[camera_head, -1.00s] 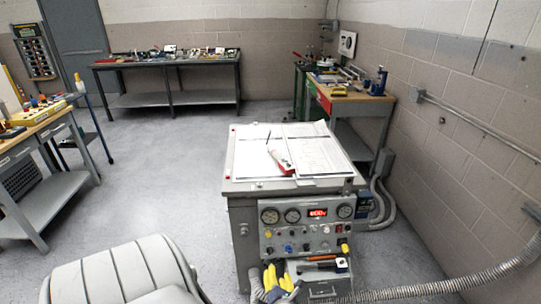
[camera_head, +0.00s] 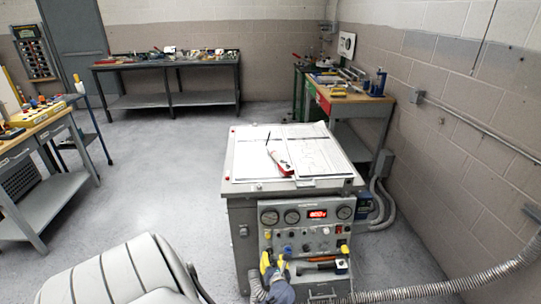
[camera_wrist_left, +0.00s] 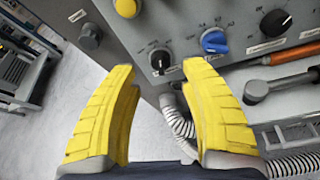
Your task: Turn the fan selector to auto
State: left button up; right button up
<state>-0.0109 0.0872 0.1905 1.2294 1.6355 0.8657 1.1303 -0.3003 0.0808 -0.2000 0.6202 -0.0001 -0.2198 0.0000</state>
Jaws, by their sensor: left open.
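The control panel (camera_head: 331,233) is on the front of a grey cabinet, with gauges, a red lit display and several knobs. My left gripper (camera_head: 273,260) has yellow fingers and is at the panel's lower left. In the left wrist view the gripper (camera_wrist_left: 161,72) is open and empty. A small black selector knob (camera_wrist_left: 160,59) shows between the fingertips, apart from them. A blue knob (camera_wrist_left: 214,40) is right of it, and a larger black knob (camera_wrist_left: 276,22) farther right. The labels are too small to read, so I cannot tell which knob is the fan selector. My right gripper is not in view.
A ribbed grey hose (camera_head: 420,289) runs along the floor at right. Papers (camera_head: 309,153) cover the cabinet top. Open floor (camera_head: 165,180) lies to the left.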

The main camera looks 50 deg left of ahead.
aim_at(270, 252)
pick_arm(q)
jog(key=shift+x, duration=3.15)
jog(key=shift+c, duration=0.2)
grip_shut()
jog(key=shift+s+a+n+t+h, duration=0.1)
jog(key=shift+n+t+h, duration=0.1)
jog(key=shift+n, duration=0.45)
jog(key=shift+s+a+n+t+h, duration=0.1)
jog(key=shift+n+t, duration=0.1)
jog(key=shift+n, duration=0.45)
jog(key=shift+o, duration=0.2)
grip_release()
jog(key=v, duration=1.2)
jog(key=shift+w+d, duration=0.1)
